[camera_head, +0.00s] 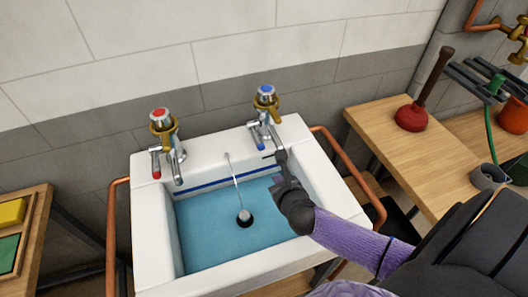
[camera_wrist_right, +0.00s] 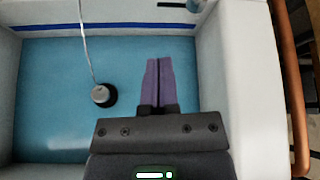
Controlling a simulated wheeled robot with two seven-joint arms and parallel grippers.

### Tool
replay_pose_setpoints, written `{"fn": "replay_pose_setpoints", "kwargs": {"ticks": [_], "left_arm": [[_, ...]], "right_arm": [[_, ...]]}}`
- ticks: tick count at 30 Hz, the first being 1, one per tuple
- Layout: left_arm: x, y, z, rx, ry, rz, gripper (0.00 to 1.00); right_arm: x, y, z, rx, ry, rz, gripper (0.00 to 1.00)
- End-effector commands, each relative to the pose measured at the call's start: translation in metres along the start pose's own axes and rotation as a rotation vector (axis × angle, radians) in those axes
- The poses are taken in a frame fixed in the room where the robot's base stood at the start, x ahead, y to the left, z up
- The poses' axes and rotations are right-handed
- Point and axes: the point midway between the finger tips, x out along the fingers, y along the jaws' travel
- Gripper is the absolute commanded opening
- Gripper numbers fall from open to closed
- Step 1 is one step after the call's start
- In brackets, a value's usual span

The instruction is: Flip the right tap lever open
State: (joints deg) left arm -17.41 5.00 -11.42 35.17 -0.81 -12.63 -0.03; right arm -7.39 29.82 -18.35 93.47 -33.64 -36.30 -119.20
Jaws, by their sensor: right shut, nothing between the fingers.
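The right tap (camera_head: 265,98) has a blue cap and a brass collar and stands on the back rim of the white sink. Its short lever with a blue tip (camera_head: 261,146) points down toward the basin, beside the chrome spout. My right gripper (camera_head: 281,157) is shut and empty, just in front of and below this tap's spout. It partly covers the spout's end, and I cannot tell whether they touch. In the right wrist view the closed purple fingers (camera_wrist_right: 158,84) lie over the basin. My left gripper is out of view.
The left tap (camera_head: 163,140) has a red cap and a red-tipped lever. The sink (camera_head: 147,235) holds blue water and a plug (camera_head: 244,217) on a chain. Copper pipes (camera_head: 360,178) flank the sink. A red plunger (camera_head: 411,117) stands on the right wooden bench (camera_head: 385,135).

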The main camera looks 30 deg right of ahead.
Motion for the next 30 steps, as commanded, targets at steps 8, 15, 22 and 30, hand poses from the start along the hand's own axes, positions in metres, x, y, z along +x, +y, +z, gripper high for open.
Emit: {"fn": "replay_pose_setpoints", "kwargs": {"ticks": [8,15,22,30], "left_arm": [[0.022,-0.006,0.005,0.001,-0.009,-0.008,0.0],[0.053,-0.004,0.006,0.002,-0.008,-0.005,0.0],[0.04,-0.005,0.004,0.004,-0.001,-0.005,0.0],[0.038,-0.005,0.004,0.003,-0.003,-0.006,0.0]], "right_arm": [[0.039,0.001,-0.004,0.001,-0.001,-0.002,0.0],[0.093,0.001,-0.005,0.001,0.0,-0.003,0.0],[0.09,-0.001,0.029,0.001,-0.003,0.0,0.0],[0.087,0.0,0.039,0.0,0.0,0.0,0.0]]}}
